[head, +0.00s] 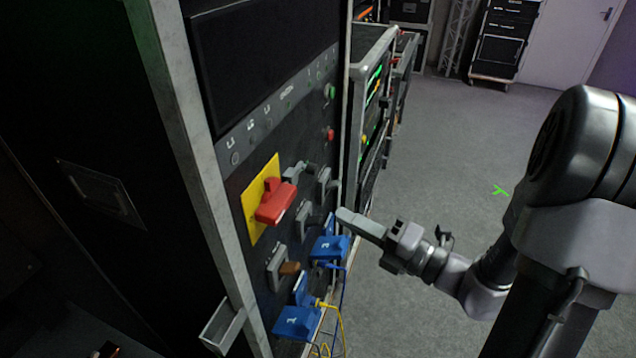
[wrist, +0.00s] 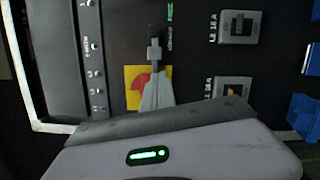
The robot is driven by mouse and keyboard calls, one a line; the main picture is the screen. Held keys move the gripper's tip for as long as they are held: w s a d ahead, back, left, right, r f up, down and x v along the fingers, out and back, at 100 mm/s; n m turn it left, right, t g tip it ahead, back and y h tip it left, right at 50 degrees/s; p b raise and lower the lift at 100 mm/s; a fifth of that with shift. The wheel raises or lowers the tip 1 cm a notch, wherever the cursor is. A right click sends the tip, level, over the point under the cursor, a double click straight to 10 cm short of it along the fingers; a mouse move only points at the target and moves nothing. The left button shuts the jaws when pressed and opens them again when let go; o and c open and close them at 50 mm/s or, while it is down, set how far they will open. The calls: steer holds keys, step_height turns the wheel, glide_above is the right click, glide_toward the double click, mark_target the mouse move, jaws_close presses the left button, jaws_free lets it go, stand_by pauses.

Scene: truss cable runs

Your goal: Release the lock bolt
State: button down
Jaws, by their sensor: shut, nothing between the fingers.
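A red rotary handle (head: 275,202) sits on a yellow plate (head: 250,222) on the dark rack panel. A small grey piece that looks like the lock bolt (head: 293,171) is mounted beside the plate; it also shows in the wrist view (wrist: 154,50), above the yellow plate. My gripper (head: 343,214) is shut and empty, out in front of the panel and to the right of the handle in the head view. In the wrist view my fingers (wrist: 158,78) cover part of the red handle. I cannot tell the bolt's position from these frames.
Grey breaker switches (head: 302,220) and blue connectors (head: 329,249) with blue and yellow cables stand out below and right of the handle. A metal bracket (head: 222,325) juts from the rack's lower edge. Other racks (head: 372,95) stand behind. Open grey floor lies to the right.

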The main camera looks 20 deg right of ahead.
mark_target(299, 173)
steer(key=shift+w+a+r+b, duration=0.2)
steer(key=shift+w+a+b, duration=0.35)
steer(key=shift+w, duration=1.1)
steer(key=shift+w+a+r+b, duration=0.25)
steer(key=shift+w+a+b, duration=0.25)
steer(key=shift+w, duration=1.15)
steer(key=shift+w+a+r+b, duration=0.3)
steer(key=shift+w+a, duration=0.4)
steer(key=shift+w, duration=0.95)
steer(key=shift+w, duration=0.1)
steer(key=w+d+p, duration=0.2)
steer(key=w, duration=0.1)
steer(key=shift+w+d+p, duration=0.2)
steer(key=shift+d+p, duration=0.1)
steer(key=shift+d, duration=0.05)
